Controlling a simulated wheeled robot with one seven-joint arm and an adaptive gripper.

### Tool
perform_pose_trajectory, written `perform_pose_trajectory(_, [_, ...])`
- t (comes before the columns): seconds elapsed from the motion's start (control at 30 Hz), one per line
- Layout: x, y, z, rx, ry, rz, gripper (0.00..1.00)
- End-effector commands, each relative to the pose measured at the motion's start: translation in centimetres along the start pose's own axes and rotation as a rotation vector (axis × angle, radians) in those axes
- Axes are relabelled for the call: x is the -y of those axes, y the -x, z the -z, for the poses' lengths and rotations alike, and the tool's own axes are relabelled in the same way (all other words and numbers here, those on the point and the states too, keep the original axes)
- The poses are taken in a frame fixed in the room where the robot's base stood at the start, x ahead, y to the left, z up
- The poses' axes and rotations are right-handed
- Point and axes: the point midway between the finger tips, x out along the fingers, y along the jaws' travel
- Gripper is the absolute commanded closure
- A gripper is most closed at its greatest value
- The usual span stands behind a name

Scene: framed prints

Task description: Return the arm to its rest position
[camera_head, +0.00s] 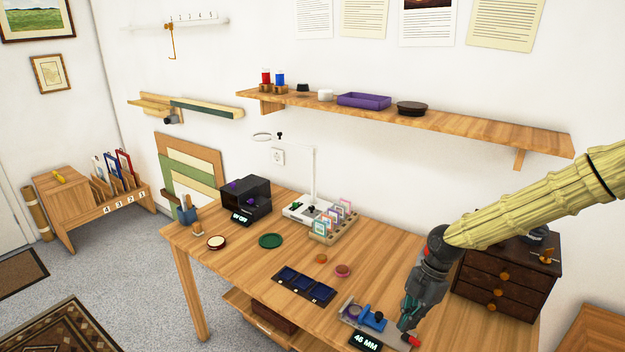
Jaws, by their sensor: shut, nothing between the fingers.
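My arm comes in from the right edge in a pale yellow ribbed sleeve. It slopes down to the left to my gripper (407,329), which points downward over the front right of the wooden table (385,252). My gripper is shut, and I see nothing held in it. It is just right of a blue clamp-like device (365,316) on a grey base with a display reading "46 MM" (366,342). A small red part (415,341) shows by the fingertips. I cannot tell whether the fingers touch it.
A dark wooden drawer chest (503,287) stands close behind my arm. A wall shelf (470,127) runs above the table. A black box (245,200), a lamp stand (312,175), a card rack (335,226) and a dark three-part tray (304,287) occupy the table. The middle tabletop is partly clear.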

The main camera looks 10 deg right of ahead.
Motion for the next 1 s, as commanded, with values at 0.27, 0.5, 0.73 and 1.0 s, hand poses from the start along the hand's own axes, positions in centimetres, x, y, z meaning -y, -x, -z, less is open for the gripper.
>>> perform_pose_trajectory(0.27, [2.5,-10.5,4.8,-0.043,-0.435,0.001,1.00])
perform_pose_trajectory(0.5, [6.9,-19.1,8.1,-0.031,-0.907,-0.013,1.00])
perform_pose_trajectory(0.73, [12.9,-25.3,9.9,0.036,-1.350,-0.065,1.00])
perform_pose_trajectory(1.0, [20.7,-29.1,10.3,0.148,-1.792,-0.214,1.00])
